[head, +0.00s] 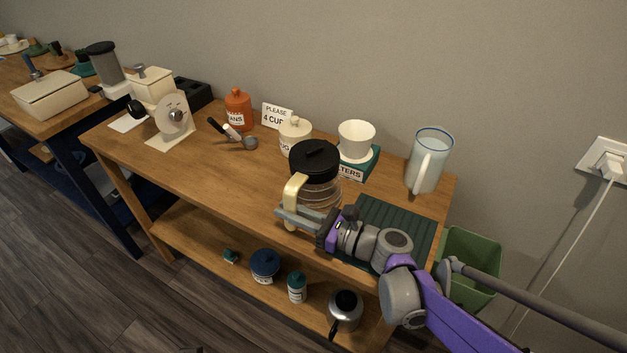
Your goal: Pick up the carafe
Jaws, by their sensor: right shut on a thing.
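The carafe (319,193) has a clear glass body, a black lid and a cream handle. It stands upright near the front edge of the wooden cabinet top (215,175). My right gripper (287,214) reaches in from the lower right, and its grey fingers are shut on the lower part of the cream handle. The fingers hide part of the handle and the carafe's base, so I cannot tell whether the base touches the wood. My left gripper is not in view.
A dark ribbed mat (395,220) lies right of the carafe, under my right arm. A glass pitcher (428,160), a filter box with a white cup (356,140) and a cream jar (294,133) stand behind. A scoop (235,135) lies left. Clear wood lies left of the carafe.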

